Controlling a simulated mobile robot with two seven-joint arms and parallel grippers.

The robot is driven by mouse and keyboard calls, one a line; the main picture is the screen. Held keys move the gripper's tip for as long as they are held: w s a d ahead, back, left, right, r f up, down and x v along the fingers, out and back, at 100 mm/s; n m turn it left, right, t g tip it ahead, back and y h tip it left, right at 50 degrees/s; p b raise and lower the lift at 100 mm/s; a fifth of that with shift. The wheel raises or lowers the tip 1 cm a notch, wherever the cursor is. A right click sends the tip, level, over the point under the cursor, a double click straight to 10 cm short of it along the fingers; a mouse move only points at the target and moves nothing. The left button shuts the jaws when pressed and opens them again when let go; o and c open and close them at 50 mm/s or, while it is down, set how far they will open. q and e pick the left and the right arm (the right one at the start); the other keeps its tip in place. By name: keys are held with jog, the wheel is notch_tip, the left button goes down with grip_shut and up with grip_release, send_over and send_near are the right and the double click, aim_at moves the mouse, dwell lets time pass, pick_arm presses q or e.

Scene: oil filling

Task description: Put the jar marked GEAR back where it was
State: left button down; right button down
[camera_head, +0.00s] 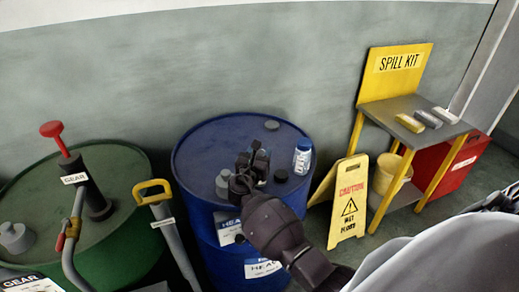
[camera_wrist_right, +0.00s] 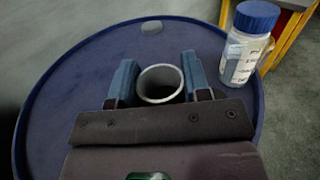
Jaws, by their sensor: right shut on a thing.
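My right gripper (camera_head: 253,160) is over the blue drum (camera_head: 193,143). In the right wrist view its fingers (camera_wrist_right: 160,83) are shut on an open-topped round grey container (camera_wrist_right: 160,100), one finger on each side. I look down into its mouth and no label shows on it. Whether it touches the drum top I cannot tell. A clear jar with a blue lid (camera_head: 303,157) and a label stands upright on the drum, right of the gripper; it also shows in the right wrist view (camera_wrist_right: 246,45). Its lettering is too small to read. My left gripper is out of view.
A green drum (camera_head: 108,160) with a GEAR label (camera_head: 25,284) and a red-handled pump (camera_head: 85,185) stands at left. A yellow-handled pump (camera_head: 165,215) rises between the drums. A yellow caution sign (camera_head: 349,205) and the spill kit stand (camera_head: 402,103) are at right.

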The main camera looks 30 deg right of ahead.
dwell(0.3)
jog(key=c, duration=0.6)
grip_release()
